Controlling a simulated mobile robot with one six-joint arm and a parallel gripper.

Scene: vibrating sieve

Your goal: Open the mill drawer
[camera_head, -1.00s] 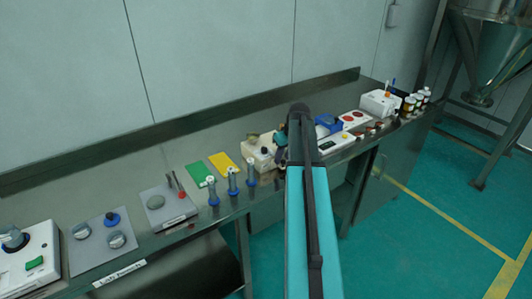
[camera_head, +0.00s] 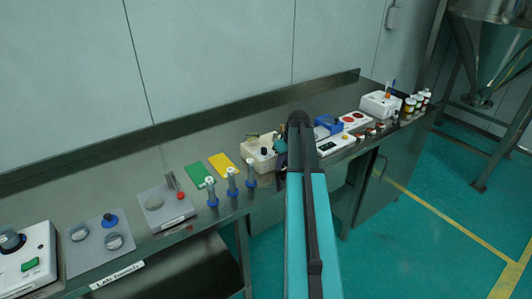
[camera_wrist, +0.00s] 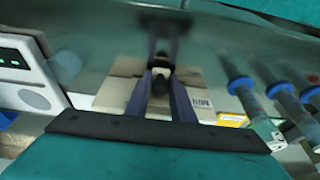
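The mill (camera_head: 258,158) is a small cream box on the bench, left of my arm. Its black knob (camera_head: 265,151) shows on it. In the wrist view the mill (camera_wrist: 115,90) is a beige box in the middle, with the round black knob (camera_wrist: 160,84). My gripper (camera_wrist: 162,65) has its two dark fingers apart, one on each side of the knob in the picture. I see nothing held; whether the fingers touch the knob cannot be told. In the head view my arm hides most of my gripper (camera_head: 281,150). The drawer's edges are not clear.
Several blue-based tubes (camera_head: 232,183) stand close left of the mill, with green (camera_head: 197,175) and yellow (camera_head: 223,165) pads behind. A white scale (camera_head: 335,143) and blue tray (camera_head: 327,124) are on its right. The floor before the bench is clear.

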